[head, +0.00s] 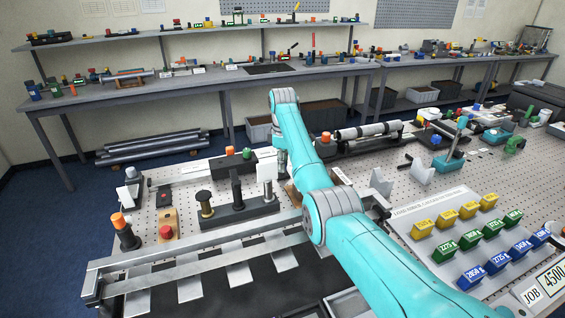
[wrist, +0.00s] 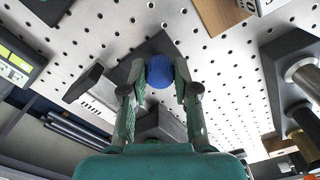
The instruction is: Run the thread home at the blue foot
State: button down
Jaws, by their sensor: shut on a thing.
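In the wrist view my gripper (wrist: 161,78) has its two green fingers closed on either side of a round blue knob-like piece (wrist: 160,68). I take this piece as the blue foot. It sits at a dark block (wrist: 157,45) on the perforated table, and the fingers touch or nearly touch its sides. The thread is hidden, so I cannot tell how far it is engaged. In the head view my teal arm hides the gripper and the blue piece.
A dark fixture with upright posts (head: 237,190) stands left of my arm. A red button box (head: 168,228) and an orange-topped post (head: 121,228) are farther left. Yellow, green and blue bins (head: 475,242) stand at right. A metal rail (head: 190,253) crosses the front.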

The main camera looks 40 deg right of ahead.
jog(key=shift+f, duration=0.65)
dwell(1.1)
jog(key=c, duration=1.7)
grip_release()
grip_shut()
jog(key=m, duration=0.3)
jog(key=shift+m, duration=1.1)
jog(key=shift+m, duration=2.6)
